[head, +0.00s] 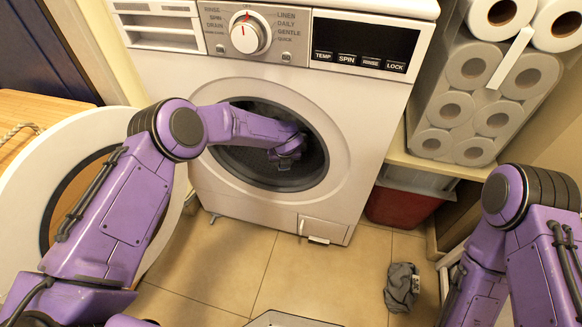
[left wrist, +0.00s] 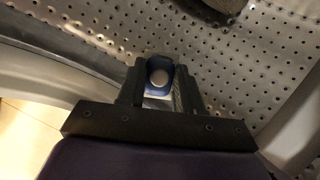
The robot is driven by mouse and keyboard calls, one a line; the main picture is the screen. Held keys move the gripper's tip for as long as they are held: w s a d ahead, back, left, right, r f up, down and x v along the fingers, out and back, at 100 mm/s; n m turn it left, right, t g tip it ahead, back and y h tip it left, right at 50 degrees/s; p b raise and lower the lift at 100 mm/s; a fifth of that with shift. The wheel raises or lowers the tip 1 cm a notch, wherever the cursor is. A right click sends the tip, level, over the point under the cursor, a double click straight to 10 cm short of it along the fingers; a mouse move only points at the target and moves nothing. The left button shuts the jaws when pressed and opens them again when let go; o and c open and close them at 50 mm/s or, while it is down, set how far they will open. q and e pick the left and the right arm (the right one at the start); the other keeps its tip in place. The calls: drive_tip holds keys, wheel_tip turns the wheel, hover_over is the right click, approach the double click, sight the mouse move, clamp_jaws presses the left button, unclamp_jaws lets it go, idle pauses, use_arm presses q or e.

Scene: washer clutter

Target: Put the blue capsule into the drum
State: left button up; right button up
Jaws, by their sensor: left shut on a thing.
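The washer (head: 340,130) stands with its round door (head: 92,125) swung open to the left. My left arm reaches through the opening, and my left gripper (head: 287,163) is inside the drum (head: 245,163). In the left wrist view my left gripper (left wrist: 158,85) is shut on the blue capsule (left wrist: 157,68), which has a pale round spot. The perforated drum wall (left wrist: 250,60) lies behind and around it. I cannot tell whether the capsule touches the drum. In the head view the capsule is too hidden to make out. My right gripper is out of view; only my right arm shows at the right.
A grey crumpled cloth (head: 402,287) lies on the tiled floor at the right. Paper rolls (head: 470,110) fill a shelf right of the washer, with a red bin (head: 403,205) below. A dark grey item (left wrist: 215,8) shows at the top of the left wrist view.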

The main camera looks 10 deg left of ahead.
use_arm(q)
drive_tip(key=shift+d+f, duration=0.25)
wheel_tip(320, 180, down, 5)
drive_tip(key=b, duration=0.3)
drive_tip(key=shift+w+d+r+b, duration=0.15)
drive_tip(key=shift+b, duration=0.15)
drive_tip(key=shift+w+d+r, duration=0.1)
drive_tip(key=shift+w+d, duration=0.05)
drive_tip(key=shift+w, duration=0.05)
drive_tip(key=shift+s+a+r, duration=0.1)
drive_tip(key=shift+a, duration=0.1)
drive_tip(key=shift+f+b, duration=0.4)
drive_tip(key=shift+f, duration=0.25)
drive_tip(key=shift+r, duration=0.1)
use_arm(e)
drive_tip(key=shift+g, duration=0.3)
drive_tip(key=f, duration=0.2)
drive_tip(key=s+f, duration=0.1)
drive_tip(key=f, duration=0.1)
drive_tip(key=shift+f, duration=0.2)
use_arm(q)
drive_tip(key=o, duration=1)
